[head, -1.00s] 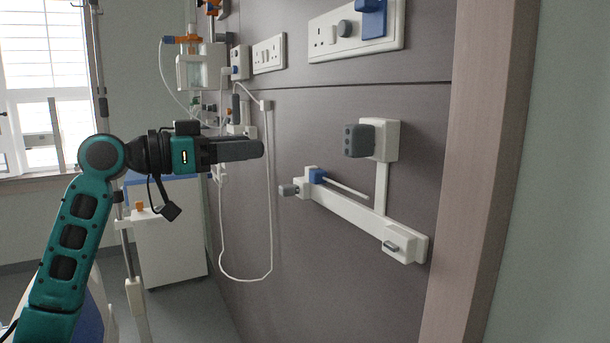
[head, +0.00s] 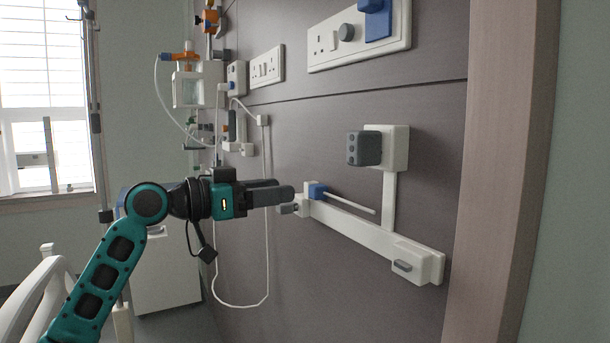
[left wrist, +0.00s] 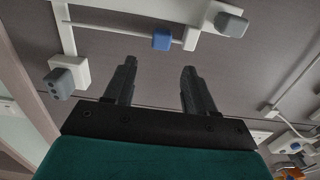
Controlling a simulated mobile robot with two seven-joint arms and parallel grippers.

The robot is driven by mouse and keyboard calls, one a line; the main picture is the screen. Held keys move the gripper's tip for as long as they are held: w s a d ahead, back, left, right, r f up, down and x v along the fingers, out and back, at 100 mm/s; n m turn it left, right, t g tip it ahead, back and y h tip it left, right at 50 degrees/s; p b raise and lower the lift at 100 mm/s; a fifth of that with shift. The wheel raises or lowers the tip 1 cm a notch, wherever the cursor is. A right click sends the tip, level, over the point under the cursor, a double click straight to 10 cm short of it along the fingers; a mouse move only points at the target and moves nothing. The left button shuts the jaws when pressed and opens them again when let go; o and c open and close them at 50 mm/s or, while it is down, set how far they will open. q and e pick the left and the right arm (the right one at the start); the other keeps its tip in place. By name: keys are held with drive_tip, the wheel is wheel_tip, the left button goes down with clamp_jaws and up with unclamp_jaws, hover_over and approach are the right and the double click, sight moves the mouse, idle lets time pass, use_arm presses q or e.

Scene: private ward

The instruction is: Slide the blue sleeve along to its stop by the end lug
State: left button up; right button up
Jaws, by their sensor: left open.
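The blue sleeve (head: 317,190) sits on a thin white rod (head: 350,204) at the left end of a white wall rail (head: 345,226). It is beside a small white end block and a grey knob (head: 287,208). In the left wrist view the sleeve (left wrist: 162,40) shows just beyond the gap between my fingertips, with bare rod to its left. My left gripper (head: 279,190) is open and empty, left of the sleeve in the head view and apart from it. Which block is the end lug I cannot tell. My right gripper is not in view.
A grey box on a white plate (head: 400,148) stands out above the rail, joined by an upright. A white block with a grey catch (head: 415,265) is at the rail's right end. A white cable (head: 268,250) hangs behind my gripper. Sockets (head: 350,40) are above.

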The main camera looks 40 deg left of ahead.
sight(311, 186)
use_arm(q)
drive_tip(key=shift+p+x, duration=1.95)
drive_tip(key=shift+x, duration=1.45)
drive_tip(key=shift+c, duration=1.3)
clamp_jaws()
